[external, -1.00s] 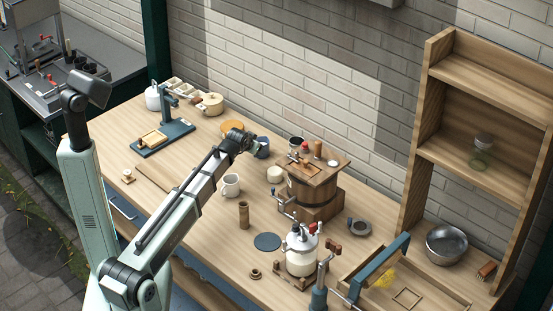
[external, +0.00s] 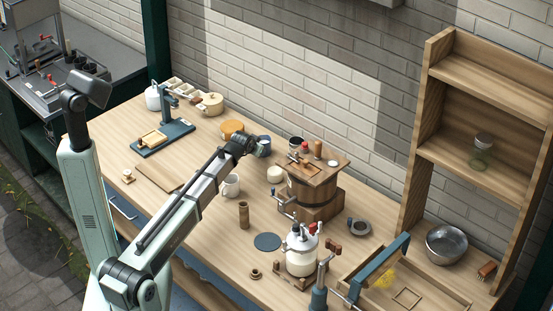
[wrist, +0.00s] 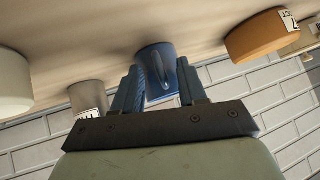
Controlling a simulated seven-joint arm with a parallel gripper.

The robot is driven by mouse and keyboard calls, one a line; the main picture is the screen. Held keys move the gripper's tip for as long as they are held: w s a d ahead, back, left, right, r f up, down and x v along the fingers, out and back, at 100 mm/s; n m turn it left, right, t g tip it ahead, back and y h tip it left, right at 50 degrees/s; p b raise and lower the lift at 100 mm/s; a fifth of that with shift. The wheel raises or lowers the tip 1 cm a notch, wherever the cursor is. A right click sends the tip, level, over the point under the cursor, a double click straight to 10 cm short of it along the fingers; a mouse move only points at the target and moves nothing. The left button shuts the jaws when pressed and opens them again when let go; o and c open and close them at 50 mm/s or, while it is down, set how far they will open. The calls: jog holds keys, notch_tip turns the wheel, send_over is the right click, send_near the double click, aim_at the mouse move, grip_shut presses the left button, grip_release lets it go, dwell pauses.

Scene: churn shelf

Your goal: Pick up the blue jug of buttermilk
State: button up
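The blue jug (external: 264,146) stands on the wooden bench, partly hidden behind my gripper (external: 250,143) in the external view. In the wrist view, which appears upside down, the jug (wrist: 157,68) is straight ahead, with its handle facing me. My gripper (wrist: 160,84) has its two fingers spread, one at each side of the jug as seen from the wrist. The fingertips overlap the jug's edges in this view. I cannot tell whether they touch it or how deep it sits between them.
A white mug (external: 231,185) stands close below my forearm. An orange round tub (external: 231,127) is just left of the jug. A cream cup (external: 275,174) and the wooden churn (external: 314,190) stand to the right. The brick wall (wrist: 240,85) is behind the bench.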

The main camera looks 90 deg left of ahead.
grip_shut()
dwell(0.5)
jog(key=shift+s+r, duration=0.1)
jog(key=shift+r, duration=0.05)
notch_tip(320, 180, up, 10)
jog(key=shift+f, duration=0.2)
dwell(1.0)
dwell(0.5)
